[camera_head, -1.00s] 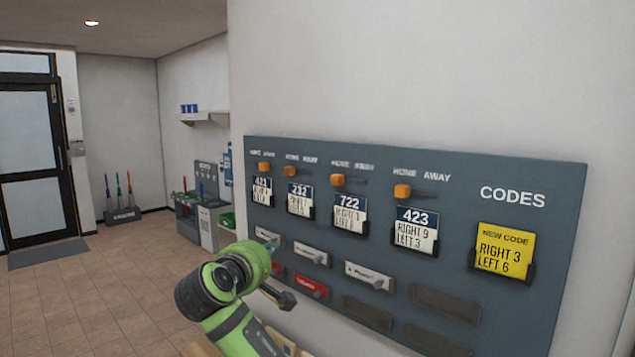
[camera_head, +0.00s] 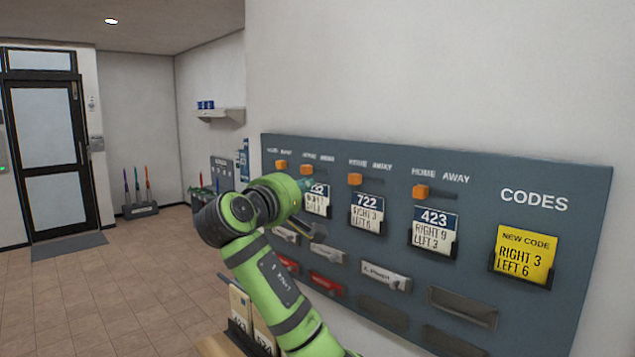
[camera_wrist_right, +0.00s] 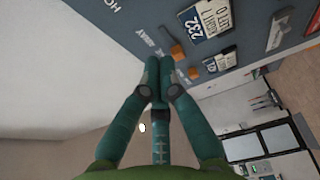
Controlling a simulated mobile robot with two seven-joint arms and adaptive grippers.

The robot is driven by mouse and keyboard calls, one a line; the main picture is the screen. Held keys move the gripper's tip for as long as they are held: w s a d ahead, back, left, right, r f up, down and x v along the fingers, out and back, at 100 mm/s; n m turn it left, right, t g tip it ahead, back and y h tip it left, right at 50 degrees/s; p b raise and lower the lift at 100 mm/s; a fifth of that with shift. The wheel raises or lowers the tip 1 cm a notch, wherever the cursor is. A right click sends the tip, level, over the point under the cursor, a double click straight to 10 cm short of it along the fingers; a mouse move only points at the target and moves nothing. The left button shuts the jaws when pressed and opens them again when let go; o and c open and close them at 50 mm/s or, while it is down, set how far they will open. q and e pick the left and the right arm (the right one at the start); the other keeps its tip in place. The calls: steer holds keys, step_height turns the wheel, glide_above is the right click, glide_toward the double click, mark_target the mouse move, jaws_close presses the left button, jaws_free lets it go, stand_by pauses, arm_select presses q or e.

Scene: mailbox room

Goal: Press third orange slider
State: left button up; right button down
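The third orange slider (camera_head: 355,179) sits above the 722 card (camera_head: 367,212) on the grey wall panel, at the HOME end of its slot. My right gripper (camera_head: 308,183) is left of it, in front of the panel near the second orange slider (camera_head: 306,170), and partly covers the 232 card (camera_head: 318,200). In the right wrist view its teal fingers (camera_wrist_right: 160,66) meet at the tips with nothing between them. Two orange sliders (camera_wrist_right: 178,52) (camera_wrist_right: 193,73) show just beyond the tips; contact cannot be told. My left gripper is not in view.
The fourth slider (camera_head: 420,191) and 423 card (camera_head: 434,230) are to the right, then the yellow code card (camera_head: 525,252). Red and white labelled plates (camera_head: 385,276) line the lower panel. A door (camera_head: 50,150) and free tiled floor (camera_head: 90,290) lie left.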

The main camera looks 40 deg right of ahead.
mark_target(355, 179)
steer(key=p+x, duration=0.1)
steer(key=x, duration=0.1)
steer(key=p+x, duration=0.2)
steer(key=x, duration=0.1)
steer(key=p+x, duration=0.1)
steer(key=x, duration=0.2)
steer(key=shift+d+r+p, duration=0.25)
steer(key=shift+p, duration=0.1)
steer(key=shift+s+d+f+p, duration=0.1)
steer(key=shift+d+p, duration=0.2)
steer(key=shift+d, duration=0.05)
steer(key=shift+s+f+p, duration=0.1)
steer(key=shift+s+p, duration=0.8)
steer(key=shift+s, duration=0.95)
steer(key=shift+w+f, duration=0.1)
